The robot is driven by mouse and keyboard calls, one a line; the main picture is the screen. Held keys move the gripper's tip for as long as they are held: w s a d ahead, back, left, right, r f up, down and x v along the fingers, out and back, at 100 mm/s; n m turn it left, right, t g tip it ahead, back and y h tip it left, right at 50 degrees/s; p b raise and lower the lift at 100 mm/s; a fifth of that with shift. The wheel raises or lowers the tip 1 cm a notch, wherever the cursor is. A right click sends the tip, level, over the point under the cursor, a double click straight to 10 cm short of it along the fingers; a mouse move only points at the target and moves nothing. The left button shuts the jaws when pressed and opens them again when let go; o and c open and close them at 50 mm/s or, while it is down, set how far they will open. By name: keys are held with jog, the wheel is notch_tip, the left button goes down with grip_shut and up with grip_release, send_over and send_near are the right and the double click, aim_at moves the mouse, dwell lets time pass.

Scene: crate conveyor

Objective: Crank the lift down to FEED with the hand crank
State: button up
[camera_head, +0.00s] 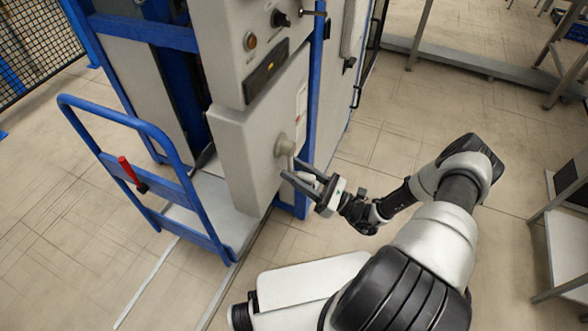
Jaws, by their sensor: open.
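The hand crank (285,146) is a pale round hub with a short arm on the face of the grey lift cabinet (245,165). My gripper (297,178) is open at the crank, with its two fingers pointing left toward the cabinet. The fingers lie on either side of a pale part that looks like the crank's handle; whether they touch it I cannot tell. A grey control box (250,45) with a knob and a dark display sits above the crank. No FEED mark is readable.
A blue-framed cart (150,135) with a red handle (130,172) stands left of the cabinet. Blue posts and a dark mesh fence (40,40) are behind. A bench (565,245) stands at the right edge. The tiled floor between is clear.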

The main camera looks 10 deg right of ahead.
jog(key=shift+w+a+r, duration=0.15)
jog(key=shift+a, duration=0.1)
grip_shut()
